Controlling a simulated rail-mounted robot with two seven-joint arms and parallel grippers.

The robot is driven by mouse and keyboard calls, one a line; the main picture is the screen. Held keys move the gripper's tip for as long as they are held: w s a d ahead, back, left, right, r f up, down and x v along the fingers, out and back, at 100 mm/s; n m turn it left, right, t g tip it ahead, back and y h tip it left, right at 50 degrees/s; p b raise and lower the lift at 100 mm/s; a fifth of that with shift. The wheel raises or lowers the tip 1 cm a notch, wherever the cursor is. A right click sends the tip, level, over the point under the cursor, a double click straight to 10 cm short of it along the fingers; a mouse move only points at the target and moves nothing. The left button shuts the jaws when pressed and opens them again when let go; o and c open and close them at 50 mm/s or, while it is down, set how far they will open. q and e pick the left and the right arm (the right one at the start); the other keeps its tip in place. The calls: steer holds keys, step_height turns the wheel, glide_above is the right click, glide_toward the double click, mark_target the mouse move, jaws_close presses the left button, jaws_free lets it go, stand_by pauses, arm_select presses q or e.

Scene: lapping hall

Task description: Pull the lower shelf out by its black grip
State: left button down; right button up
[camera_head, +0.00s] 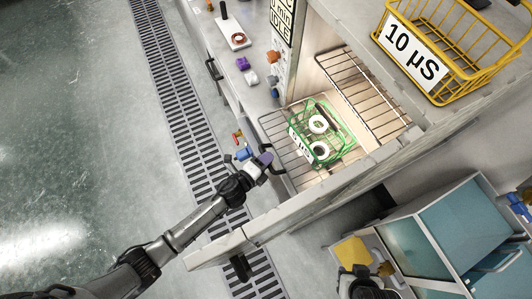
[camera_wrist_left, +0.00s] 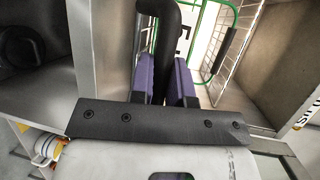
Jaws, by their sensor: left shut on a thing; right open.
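The lower shelf (camera_head: 301,178) is a wire rack low in the open cabinet, partly covered by a green basket (camera_head: 343,128) with white rings in it. Its black grip (camera_head: 280,170) is at the shelf's front edge. My left gripper (camera_head: 265,160) is at this grip. In the left wrist view the purple finger pads of my left gripper (camera_wrist_left: 166,82) stand either side of the black grip (camera_wrist_left: 168,22) and are shut on it. My right gripper (camera_head: 372,271) is open, low in the head view, away from the shelf and near a yellow block.
An upper wire shelf (camera_head: 362,92) is above the lower one. The open cabinet door (camera_head: 290,216) stands close below my left gripper. A yellow wire basket (camera_head: 462,45) sits on the cabinet top. A counter (camera_head: 235,72) with small items runs along the left. The floor left is clear.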

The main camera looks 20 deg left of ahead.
arm_select(q)
steer(key=shift+s+a, duration=0.1)
steer(key=shift+a, duration=0.05)
steer(key=c, duration=1.1)
jaws_free()
steer(key=v, duration=1.3)
steer(key=shift+s+a+r, duration=0.2)
steer(key=shift+s, duration=0.15)
